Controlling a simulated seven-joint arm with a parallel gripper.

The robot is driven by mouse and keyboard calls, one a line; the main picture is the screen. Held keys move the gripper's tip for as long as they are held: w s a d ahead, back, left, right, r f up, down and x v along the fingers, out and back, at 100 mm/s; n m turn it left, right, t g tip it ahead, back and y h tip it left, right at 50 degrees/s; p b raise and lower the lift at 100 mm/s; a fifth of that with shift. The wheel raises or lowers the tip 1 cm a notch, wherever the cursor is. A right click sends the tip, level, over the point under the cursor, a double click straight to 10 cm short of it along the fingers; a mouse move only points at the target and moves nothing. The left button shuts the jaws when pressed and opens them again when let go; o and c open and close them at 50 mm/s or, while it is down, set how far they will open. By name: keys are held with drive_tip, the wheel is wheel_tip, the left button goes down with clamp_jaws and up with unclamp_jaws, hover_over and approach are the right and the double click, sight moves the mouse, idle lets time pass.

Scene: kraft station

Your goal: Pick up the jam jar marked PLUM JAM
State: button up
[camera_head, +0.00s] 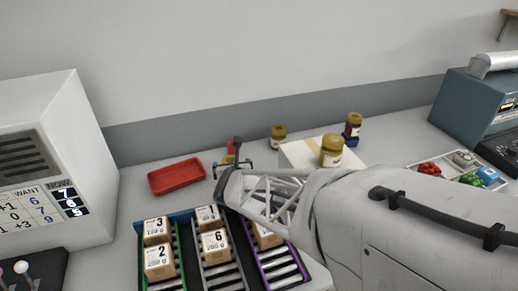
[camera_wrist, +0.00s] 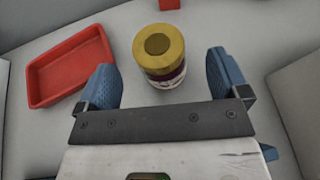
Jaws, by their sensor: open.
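A jam jar (camera_wrist: 162,58) with a gold lid, dark contents and a pale label stands upright in the wrist view. It is between and slightly beyond the fingertips of my open gripper (camera_wrist: 166,80), with a gap on both sides. Its label is too small to read. In the head view my gripper (camera_head: 234,167) is right of the red tray and largely hides what is between its fingers. Other gold-lidded jars show there: one at the back (camera_head: 278,136), one on a white box (camera_head: 332,150), and a dark one (camera_head: 353,127) on something blue. No jar marking is legible.
The red tray (camera_head: 176,177) is empty and lies left of my gripper; it also shows in the wrist view (camera_wrist: 70,65). A rack (camera_head: 182,250) with numbered boxes stands in front. A white cabinet (camera_head: 50,165) is left, a blue-grey machine (camera_head: 470,100) right.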

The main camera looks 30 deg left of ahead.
sight(231, 160)
drive_tip(key=shift+f+x, duration=0.2)
drive_tip(key=shift+x, duration=2.25)
drive_tip(key=shift+s+a, duration=0.1)
drive_tip(key=shift+c, duration=0.3)
drive_tip(key=c, duration=1.2)
drive_tip(key=shift+r, duration=0.4)
clamp_jaws()
drive_tip(key=shift+r, duration=4.65)
